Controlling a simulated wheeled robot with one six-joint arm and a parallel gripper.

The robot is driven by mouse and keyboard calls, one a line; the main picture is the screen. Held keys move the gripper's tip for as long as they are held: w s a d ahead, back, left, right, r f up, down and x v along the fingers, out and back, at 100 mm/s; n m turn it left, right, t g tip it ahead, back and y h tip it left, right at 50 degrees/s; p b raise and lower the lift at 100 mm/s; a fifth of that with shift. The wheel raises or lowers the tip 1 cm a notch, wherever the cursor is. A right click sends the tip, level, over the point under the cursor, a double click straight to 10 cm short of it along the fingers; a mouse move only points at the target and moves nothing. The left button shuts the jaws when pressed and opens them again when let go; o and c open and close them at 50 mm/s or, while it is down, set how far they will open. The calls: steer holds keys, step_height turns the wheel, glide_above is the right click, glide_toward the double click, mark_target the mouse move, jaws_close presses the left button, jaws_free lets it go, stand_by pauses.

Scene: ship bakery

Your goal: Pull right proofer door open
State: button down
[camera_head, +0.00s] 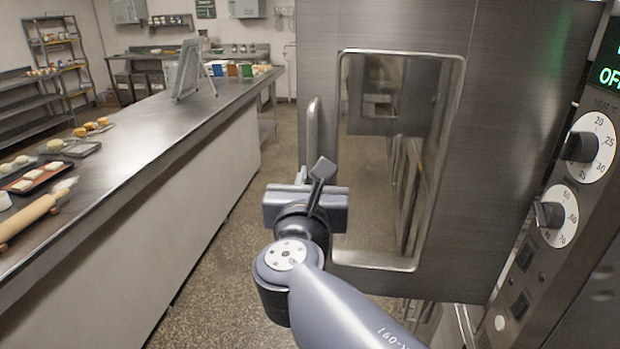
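The proofer door (410,25) is a brushed steel panel with a tall window in a bright frame. It fills the middle right of the view. Its vertical bar handle (313,125) stands near the door's left edge, left of the window. My gripper (311,172) is at the handle's lower end, seen from behind. One dark finger tilts up beside the handle, and a smaller finger part shows left of it. The gripper body hides the fingertips' contact and the handle's bottom end. I cannot tell whether the fingers close on the handle, or whether the door is ajar.
A control panel with two white dials (592,147) and a green "OFF" display stands at the right. A long steel counter (150,115) with trays, buns and a rolling pin (27,216) runs along the left. Open speckled floor (215,250) lies between counter and door.

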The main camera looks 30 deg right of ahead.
steer(key=c, duration=1.5)
jaws_free()
